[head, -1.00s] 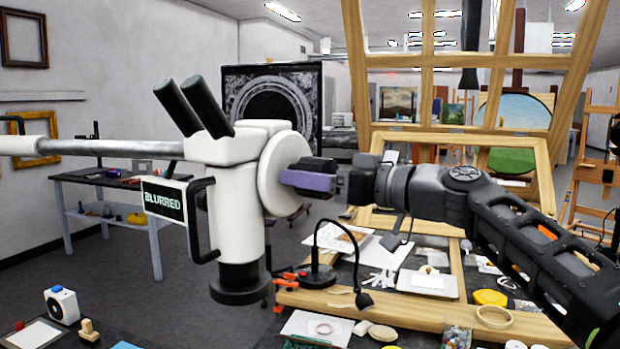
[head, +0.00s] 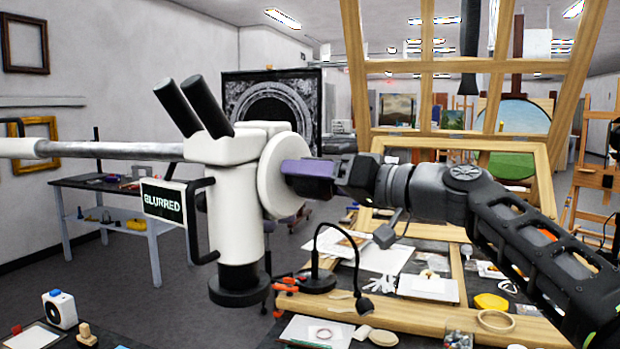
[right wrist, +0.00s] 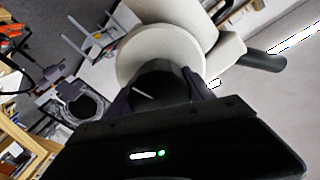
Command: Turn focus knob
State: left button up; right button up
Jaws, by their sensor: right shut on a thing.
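A white microscope (head: 238,205) with two black eyepieces hangs on a grey horizontal arm. A sign on it reads "BLURRED" (head: 163,201). The focus knob shows as a white round disc (head: 272,185) on its right side. In the right wrist view a dark knob part (right wrist: 163,85) sticks out from the white disc. My right gripper (head: 290,172) comes in from the right and is shut on this dark part, with one finger on each side. In the head view the purple-grey fingers hide the gripped part. My left gripper is not in view.
A black lamp (head: 318,280) with a bent neck stands on the cluttered workbench below. A wooden frame (head: 430,318) lies there among papers, a yellow lid and rings. A tilted wooden easel frame (head: 352,70) rises behind my right arm.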

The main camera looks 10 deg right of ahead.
jog(key=shift+d, duration=0.1)
jog(key=o, duration=1.4)
jog(key=shift+c, duration=0.2)
jog(key=shift+s+d, duration=0.15)
jog(key=shift+s, duration=0.05)
jog(key=b+v, duration=0.3)
jog(key=v, duration=0.4)
jog(key=shift+s+d, duration=0.1)
